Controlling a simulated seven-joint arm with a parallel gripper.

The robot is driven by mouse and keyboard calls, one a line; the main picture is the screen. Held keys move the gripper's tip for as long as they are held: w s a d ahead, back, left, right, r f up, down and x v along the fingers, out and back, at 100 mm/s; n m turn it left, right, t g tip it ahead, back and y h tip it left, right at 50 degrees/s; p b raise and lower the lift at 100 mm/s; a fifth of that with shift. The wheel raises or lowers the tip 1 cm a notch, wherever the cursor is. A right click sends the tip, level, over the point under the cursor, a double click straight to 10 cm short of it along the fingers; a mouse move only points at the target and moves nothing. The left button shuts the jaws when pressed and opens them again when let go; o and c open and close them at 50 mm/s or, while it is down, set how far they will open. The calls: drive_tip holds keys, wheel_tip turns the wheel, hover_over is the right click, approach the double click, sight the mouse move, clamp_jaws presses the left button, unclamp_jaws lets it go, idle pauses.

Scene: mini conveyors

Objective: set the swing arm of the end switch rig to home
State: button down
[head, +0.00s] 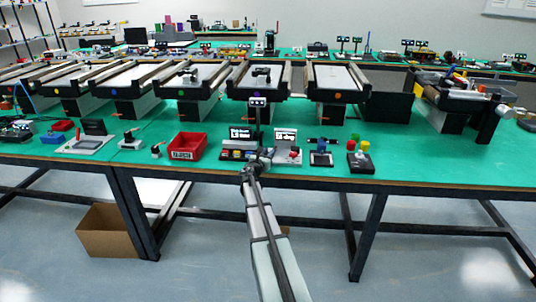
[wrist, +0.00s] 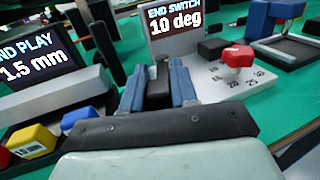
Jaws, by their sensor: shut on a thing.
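The end switch rig (head: 287,144) stands near the table's front edge, with a screen reading END SWITCH 10 deg (wrist: 180,22) in the wrist view. Its pale base plate (wrist: 205,90) has printed number marks and a red knob (wrist: 238,56) above them, with a black block (wrist: 212,48) beside it. My gripper (wrist: 157,78) is at the left end of this rig, its two blue fingers shut on a dark upright piece (wrist: 158,92). I take this piece to be the swing arm's handle, but its join to the rig is hidden. In the head view, my gripper (head: 252,168) is small and dark.
The END PLAY rig (wrist: 35,55), reading 1.5 mm, stands close on the left with yellow (wrist: 33,140) and blue (wrist: 80,117) blocks. A blue-and-black device (head: 321,152) stands to the right. A red bin (head: 187,147) lies farther left. Conveyors (head: 262,82) stand behind.

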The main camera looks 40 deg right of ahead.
sight(275, 161)
drive_tip(key=shift+s+d, duration=0.95)
drive_tip(key=shift+s, duration=0.3)
drive_tip(key=c, duration=1)
unclamp_jaws()
drive_tip(key=shift+o, duration=0.2)
drive_tip(key=shift+w, duration=0.1)
drive_tip(key=shift+a, duration=0.1)
drive_tip(key=v, duration=1.3)
drive_tip(key=shift+a, duration=0.35)
